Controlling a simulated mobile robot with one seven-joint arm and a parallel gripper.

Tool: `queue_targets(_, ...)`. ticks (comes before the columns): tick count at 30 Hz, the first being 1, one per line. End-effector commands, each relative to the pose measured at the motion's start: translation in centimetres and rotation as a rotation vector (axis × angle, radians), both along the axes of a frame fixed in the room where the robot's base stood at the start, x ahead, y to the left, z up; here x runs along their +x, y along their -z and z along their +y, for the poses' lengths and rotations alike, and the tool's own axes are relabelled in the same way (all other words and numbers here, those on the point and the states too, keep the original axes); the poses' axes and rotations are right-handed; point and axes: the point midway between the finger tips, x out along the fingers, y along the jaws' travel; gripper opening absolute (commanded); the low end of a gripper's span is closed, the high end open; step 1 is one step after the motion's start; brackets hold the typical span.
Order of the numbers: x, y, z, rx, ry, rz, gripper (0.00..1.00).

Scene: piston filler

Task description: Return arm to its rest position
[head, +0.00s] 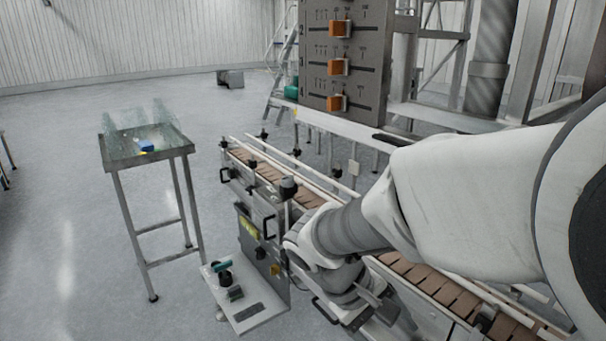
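My arm (455,195) reaches in from the right side of the head view. It is white with grey joints and bends down toward the near side of the conveyor (440,285). My gripper is hidden; the wrist links at the arm's lower end cover that area, so its fingers do not show. I cannot see whether it holds anything. The piston filler's grey panel (345,50) with several orange-handled switches stands behind the arm.
A metal table (150,158) at left bears a clear container and a small blue object (146,145). A white shelf (247,307) with small dark items juts out below the conveyor, close to my arm. Open grey floor (60,240) lies at left.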

Motion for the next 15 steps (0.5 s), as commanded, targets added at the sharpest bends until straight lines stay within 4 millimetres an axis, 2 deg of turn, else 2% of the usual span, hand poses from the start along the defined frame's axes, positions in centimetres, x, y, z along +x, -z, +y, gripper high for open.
queue_targets(6, -2.7, -2.8, -0.8, 0.248, 0.128, -0.144, 0.78)
queue_targets(15, -5.3, -6.4, -0.6, 0.521, 0.242, -0.400, 0.78)
